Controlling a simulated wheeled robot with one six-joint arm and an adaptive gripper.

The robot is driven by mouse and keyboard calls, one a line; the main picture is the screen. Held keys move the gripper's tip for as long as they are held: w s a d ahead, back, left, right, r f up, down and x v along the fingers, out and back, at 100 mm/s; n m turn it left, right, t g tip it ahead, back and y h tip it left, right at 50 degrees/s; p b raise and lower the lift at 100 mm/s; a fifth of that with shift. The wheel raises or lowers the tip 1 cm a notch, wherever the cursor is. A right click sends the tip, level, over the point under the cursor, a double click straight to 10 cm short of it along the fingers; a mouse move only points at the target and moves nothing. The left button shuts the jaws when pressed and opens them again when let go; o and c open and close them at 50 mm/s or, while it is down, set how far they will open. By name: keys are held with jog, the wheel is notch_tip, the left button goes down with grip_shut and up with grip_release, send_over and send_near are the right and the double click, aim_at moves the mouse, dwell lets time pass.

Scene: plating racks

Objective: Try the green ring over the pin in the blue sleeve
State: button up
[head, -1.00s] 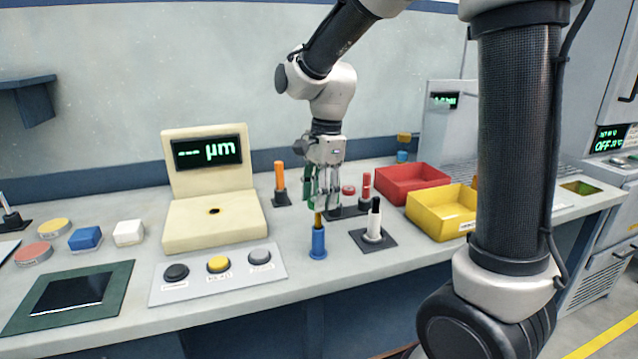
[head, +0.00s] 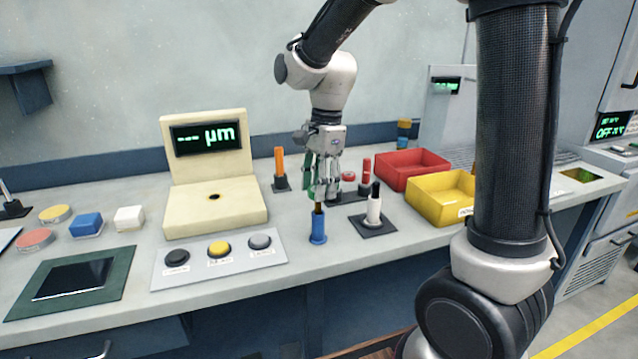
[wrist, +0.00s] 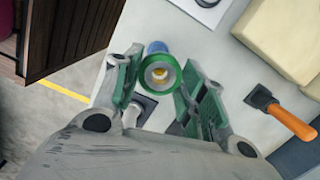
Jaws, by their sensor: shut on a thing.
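My gripper (wrist: 159,80) is shut on the green ring (wrist: 160,88), which sits between the green-padded fingertips in the wrist view. Through the ring's hole I see the yellow pin tip (wrist: 161,73), close to the middle. The blue sleeve (wrist: 157,47) peeks out behind the ring's far rim. In the head view the blue sleeve (head: 317,229) stands upright on the bench with the pin (head: 318,207) rising from it, and my gripper (head: 320,192) points down right above. The ring is hard to make out there; I cannot tell whether it is above the pin or around its tip.
A white sleeve with a black pin (head: 374,210) stands just right on a dark pad. An orange-handled pin (head: 279,164) and red parts (head: 365,172) stand behind. Red (head: 405,182) and yellow (head: 428,218) bins are at the right, the cream gauge (head: 213,211) at the left.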

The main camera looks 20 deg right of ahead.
jog(key=shift+f, duration=1.4)
dwell(1.3)
jog(key=shift+r, duration=3.2)
